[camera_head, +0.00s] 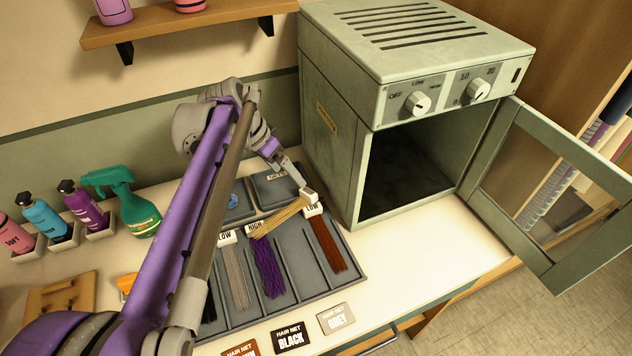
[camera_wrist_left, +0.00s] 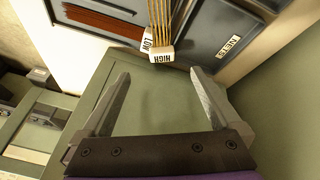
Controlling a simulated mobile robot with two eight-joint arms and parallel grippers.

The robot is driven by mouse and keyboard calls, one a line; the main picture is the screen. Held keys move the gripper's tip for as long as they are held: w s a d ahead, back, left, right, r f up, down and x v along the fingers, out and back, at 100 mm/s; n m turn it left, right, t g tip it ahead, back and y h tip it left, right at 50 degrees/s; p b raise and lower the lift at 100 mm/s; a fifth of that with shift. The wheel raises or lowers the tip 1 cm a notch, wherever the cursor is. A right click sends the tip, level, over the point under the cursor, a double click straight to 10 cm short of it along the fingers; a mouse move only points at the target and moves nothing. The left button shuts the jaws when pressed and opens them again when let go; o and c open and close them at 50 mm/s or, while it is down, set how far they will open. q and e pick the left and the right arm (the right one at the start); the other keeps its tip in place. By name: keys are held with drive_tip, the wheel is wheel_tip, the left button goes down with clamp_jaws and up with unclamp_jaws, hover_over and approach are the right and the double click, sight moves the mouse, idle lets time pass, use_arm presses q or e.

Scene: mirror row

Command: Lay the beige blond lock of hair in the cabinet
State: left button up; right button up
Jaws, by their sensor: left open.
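The beige blond lock (camera_head: 279,219) lies slantwise across the upper part of the grey tray (camera_head: 335,283), near the purple and auburn locks. It also shows in the left wrist view (camera_wrist_left: 160,15), where its white HIGH tag (camera_wrist_left: 162,54) is just beyond and between my fingertips. My left gripper (camera_head: 303,187) is over the tray's back right part, close to the lock's tag end. In the wrist view its two fingers (camera_wrist_left: 161,82) are apart with nothing between them. The grey-green cabinet (camera_head: 335,120) stands to its right, its dark inside (camera_head: 405,165) empty and its glass door (camera_head: 560,205) open. My right gripper is out of view.
The tray also holds grey, purple (camera_head: 268,268) and auburn (camera_head: 327,242) locks. Hair net cards (camera_head: 337,318) lie in front. Bottles and a green sprayer (camera_head: 130,205) stand at left. The counter before the cabinet (camera_head: 420,240) is clear; the open door juts out at right.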

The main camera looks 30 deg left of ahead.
use_arm(q)
hover_over(306, 193)
drive_tip(key=s+a, duration=0.2)
drive_tip(key=f, duration=0.4)
drive_tip(key=shift+s+d+f, duration=0.1)
drive_tip(key=shift+s+f, duration=0.1)
drive_tip(key=shift+f, duration=0.05)
drive_tip(key=x, duration=0.5)
drive_tip(key=shift+w+f+b, duration=0.25)
drive_tip(key=shift+b, duration=0.15)
drive_tip(key=shift+c, duration=0.3)
clamp_jaws()
drive_tip(key=shift+r, duration=0.15)
